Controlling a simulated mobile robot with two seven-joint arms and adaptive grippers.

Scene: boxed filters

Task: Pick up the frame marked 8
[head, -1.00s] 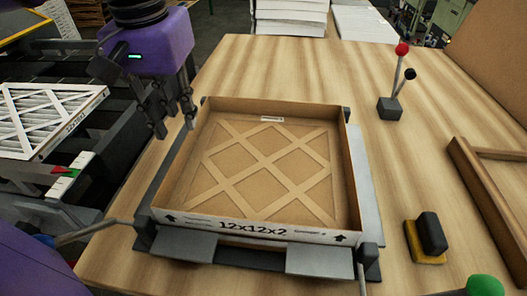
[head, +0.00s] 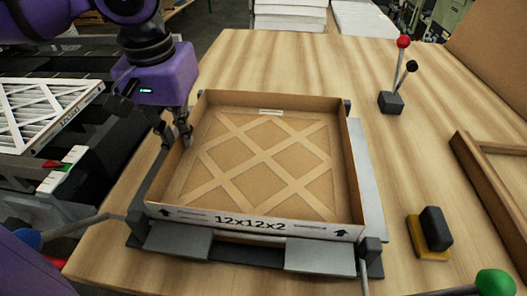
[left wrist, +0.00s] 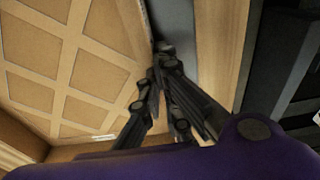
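A square cardboard frame (head: 290,229) with "12x12x2" printed on its front wall lies open side up on the table, with a lattice of strips over its floor. I cannot make out an 8 on it. Its lattice floor also shows in the left wrist view (left wrist: 62,55). My left gripper (head: 177,137) is at the frame's left wall, one finger inside and one outside. In the left wrist view its fingers (left wrist: 161,65) come together at the wall's edge, and they look shut on it. My right gripper is not in view.
The frame sits in a dark grey fixture (head: 372,262) on the wooden table (head: 300,62). A lever stand (head: 391,103), a black-and-yellow block (head: 432,232) and a wooden frame (head: 478,175) are to the right. A white pleated filter (head: 40,115) lies at the left.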

